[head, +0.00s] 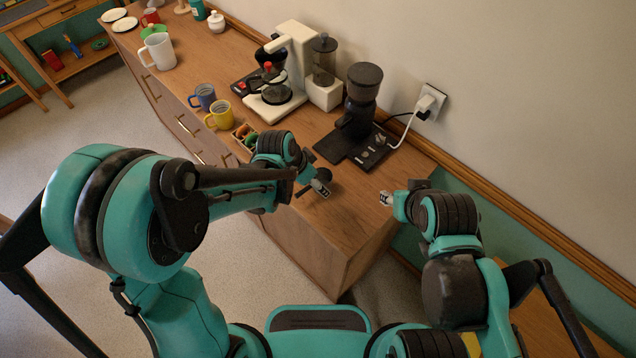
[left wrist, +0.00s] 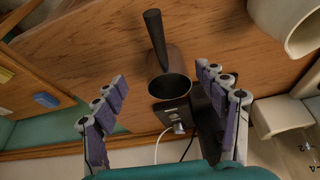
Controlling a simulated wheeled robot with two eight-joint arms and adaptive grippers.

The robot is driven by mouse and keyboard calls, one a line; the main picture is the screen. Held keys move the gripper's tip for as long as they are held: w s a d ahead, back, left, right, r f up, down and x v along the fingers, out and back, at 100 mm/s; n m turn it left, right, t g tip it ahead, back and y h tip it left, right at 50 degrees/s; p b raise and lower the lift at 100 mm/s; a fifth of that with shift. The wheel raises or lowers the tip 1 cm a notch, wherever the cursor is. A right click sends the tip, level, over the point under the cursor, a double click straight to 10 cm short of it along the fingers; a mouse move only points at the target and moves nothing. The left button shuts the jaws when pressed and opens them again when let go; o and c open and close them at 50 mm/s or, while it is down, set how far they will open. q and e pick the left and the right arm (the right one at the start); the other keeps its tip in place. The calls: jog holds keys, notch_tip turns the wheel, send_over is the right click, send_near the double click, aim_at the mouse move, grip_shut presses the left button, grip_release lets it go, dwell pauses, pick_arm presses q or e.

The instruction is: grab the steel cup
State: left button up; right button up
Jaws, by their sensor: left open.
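The steel cup (left wrist: 168,88) shows in the left wrist view as a dark grey round vessel with its open mouth towards the camera. A long black handle (left wrist: 155,38) sticks out from it towards the top. My left gripper (left wrist: 161,76) is open, with one finger on either side of the cup and gaps between. In the head view my left gripper (head: 318,188) hangs over the front part of the cabinet top; a dark round shape beside its fingers may be the cup, but the arm hides much there. My right gripper (head: 386,199) is at the cabinet's right edge; its jaw opening is too small to judge.
A black grinder (head: 362,95) on a dark base and a white coffee maker (head: 297,60) stand behind my left gripper. A blue mug (head: 204,97), a yellow mug (head: 219,115) and a small wooden box (head: 245,137) stand to the left. The wooden top (head: 350,205) is bare at the front right.

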pick_arm(q)
jog(key=x, duration=0.2)
jog(key=b+x, duration=0.1)
jog(key=x, duration=0.2)
jog(key=shift+w+a+b, duration=0.1)
jog(key=shift+w+b, duration=0.2)
jog(key=shift+w, duration=0.1)
jog(key=c, duration=1.3)
jog(key=shift+r, duration=0.1)
